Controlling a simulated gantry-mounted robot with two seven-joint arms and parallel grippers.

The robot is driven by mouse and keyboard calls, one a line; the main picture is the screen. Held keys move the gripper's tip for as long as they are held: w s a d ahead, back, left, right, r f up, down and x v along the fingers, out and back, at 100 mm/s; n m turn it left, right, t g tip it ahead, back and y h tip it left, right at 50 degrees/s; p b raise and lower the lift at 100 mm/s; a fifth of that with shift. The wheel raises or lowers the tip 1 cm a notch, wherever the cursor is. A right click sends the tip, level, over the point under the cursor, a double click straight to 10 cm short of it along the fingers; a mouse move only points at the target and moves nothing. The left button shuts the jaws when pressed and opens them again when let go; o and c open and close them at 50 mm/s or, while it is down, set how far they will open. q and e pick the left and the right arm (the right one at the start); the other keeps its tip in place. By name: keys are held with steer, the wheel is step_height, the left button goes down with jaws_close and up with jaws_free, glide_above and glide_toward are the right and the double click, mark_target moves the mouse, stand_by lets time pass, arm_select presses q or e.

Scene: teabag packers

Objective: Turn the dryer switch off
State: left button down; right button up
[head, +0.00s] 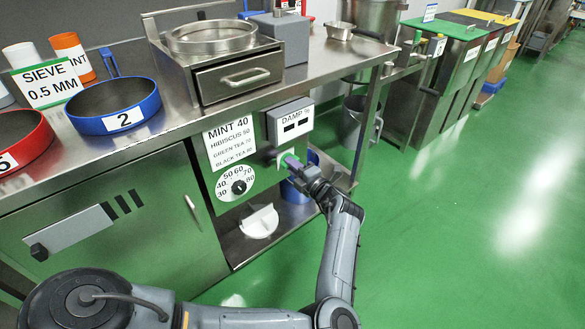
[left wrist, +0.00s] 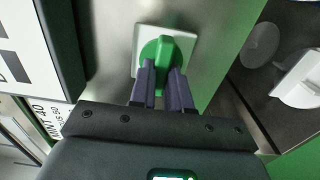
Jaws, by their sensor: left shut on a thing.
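The dryer switch is a green knob on a white plate, on the steel front panel; the knob shows in the left wrist view (left wrist: 167,50), and its plate (left wrist: 189,45) shows behind it. In the head view the switch (head: 283,158) is partly covered by my fingers, below the DAMP % meter (head: 291,123). My left gripper (left wrist: 163,80) is shut on the knob, one dark finger at each side; it also shows in the head view (head: 293,163). The switch's exact angle marks cannot be read. My right gripper is not in view.
A round dial (head: 238,184) and a MINT 40 label (head: 229,143) are left of the switch. A white object (head: 259,222) stands on the low shelf. A blue container (head: 297,190) is behind my gripper. The green floor on the right is clear.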

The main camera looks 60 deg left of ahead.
arm_select(q)
steer(key=shift+f, duration=0.1)
stand_by(0.3)
steer(key=c, duration=1.1)
jaws_free()
steer(key=shift+w+d+p, duration=0.25)
steer(key=shift+d+p, duration=1.15)
steer(key=shift+d, duration=0.4)
steer(key=shift+w+d+p, duration=0.25)
steer(key=shift+d+p, duration=1.1)
steer(key=shift+d, duration=0.4)
steer(key=shift+w+d+p, duration=0.25)
steer(key=shift+d+p, duration=1.15)
steer(key=shift+d, duration=0.4)
